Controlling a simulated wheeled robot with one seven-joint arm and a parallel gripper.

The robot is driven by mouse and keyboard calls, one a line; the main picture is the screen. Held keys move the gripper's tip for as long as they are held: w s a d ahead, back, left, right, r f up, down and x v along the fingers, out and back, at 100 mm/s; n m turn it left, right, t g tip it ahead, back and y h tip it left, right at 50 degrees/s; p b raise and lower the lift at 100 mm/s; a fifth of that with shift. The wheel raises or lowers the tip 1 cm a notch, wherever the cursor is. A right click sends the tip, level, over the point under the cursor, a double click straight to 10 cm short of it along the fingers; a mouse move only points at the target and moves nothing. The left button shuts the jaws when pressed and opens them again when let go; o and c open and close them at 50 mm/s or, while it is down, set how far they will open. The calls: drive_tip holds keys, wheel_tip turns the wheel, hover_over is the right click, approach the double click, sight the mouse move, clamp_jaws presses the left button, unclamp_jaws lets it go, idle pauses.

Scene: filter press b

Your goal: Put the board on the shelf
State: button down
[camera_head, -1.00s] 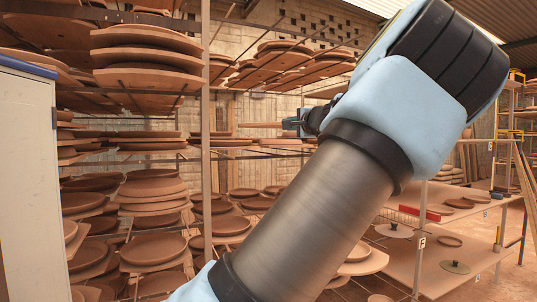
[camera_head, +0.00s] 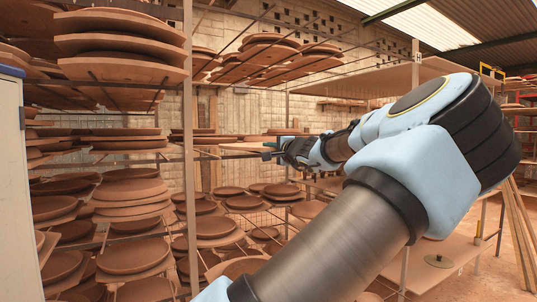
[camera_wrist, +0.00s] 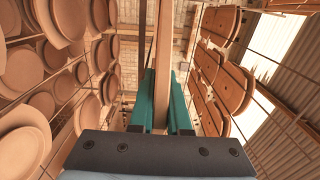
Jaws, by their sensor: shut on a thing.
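My gripper (camera_head: 272,151) is in the middle of the head view, reaching toward the racks from the right. In the wrist view its teal fingers (camera_wrist: 161,98) are shut on a thin board (camera_wrist: 162,55), seen edge-on and running away between them. In the head view the board (camera_head: 243,146) shows as a thin pale strip, roughly level, at the left of the fingers. The shelf rack (camera_head: 188,120) has metal uprights and thin bars in several tiers. Many tiers hold boards with round brown discs. I cannot tell which tier the board lines up with.
Stacks of disc-laden boards (camera_head: 125,45) fill the left rack closely. More loaded boards (camera_head: 268,50) hang on the upper bars behind. A white cabinet (camera_head: 12,190) stands at the left edge. Planks (camera_head: 516,225) lean at the right. My arm hides much of the right side.

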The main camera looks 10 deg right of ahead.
drive_tip(key=shift+f, duration=0.9)
drive_tip(key=c, duration=0.9)
unclamp_jaws()
drive_tip(key=shift+r, duration=0.1)
drive_tip(key=shift+b+v, duration=2)
drive_tip(key=shift+v, duration=4.05)
